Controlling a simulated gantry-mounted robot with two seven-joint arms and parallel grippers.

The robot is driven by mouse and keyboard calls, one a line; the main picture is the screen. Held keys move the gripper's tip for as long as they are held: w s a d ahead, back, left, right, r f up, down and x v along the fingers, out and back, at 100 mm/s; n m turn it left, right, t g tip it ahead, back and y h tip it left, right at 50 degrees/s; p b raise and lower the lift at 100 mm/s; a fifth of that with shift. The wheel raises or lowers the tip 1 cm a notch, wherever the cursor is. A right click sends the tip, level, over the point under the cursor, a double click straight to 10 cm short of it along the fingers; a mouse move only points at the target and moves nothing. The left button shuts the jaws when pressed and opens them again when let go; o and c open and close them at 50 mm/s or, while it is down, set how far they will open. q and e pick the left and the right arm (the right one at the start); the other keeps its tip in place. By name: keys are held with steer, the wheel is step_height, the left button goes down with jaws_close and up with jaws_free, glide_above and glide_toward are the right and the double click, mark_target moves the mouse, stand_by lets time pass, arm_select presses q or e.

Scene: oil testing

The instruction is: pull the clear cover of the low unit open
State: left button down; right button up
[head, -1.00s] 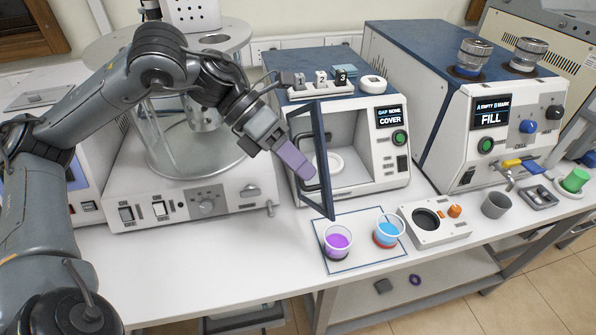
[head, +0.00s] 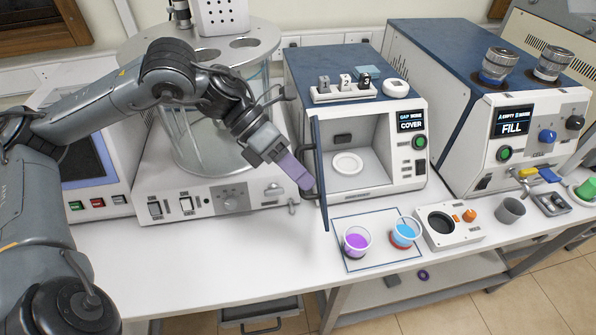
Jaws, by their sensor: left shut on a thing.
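The low unit (head: 354,66) is a white box with a blue top, and its display reads COVER. Its clear cover (head: 320,170) is a dark-framed door on the left side. It stands swung open, seen almost edge-on, and the chamber behind it is exposed. A white round dish (head: 347,163) sits inside. My left gripper (head: 302,182), with lilac fingers, is shut on the dark handle (head: 312,160) on the cover's outer face. The fingers hide part of the handle. My right gripper is out of view.
Two cups, one purple (head: 357,241) and one blue (head: 404,233), stand on a marked square in front of the low unit. A glass-cylinder apparatus (head: 205,120) stands left, close under my arm. The taller FILL unit (head: 468,150) stands right. The bench's front left is clear.

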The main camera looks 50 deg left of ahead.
arm_select(q)
steer(key=c, duration=1.5)
jaws_free()
steer(key=shift+f, duration=0.15)
steer(key=shift+o, duration=0.2)
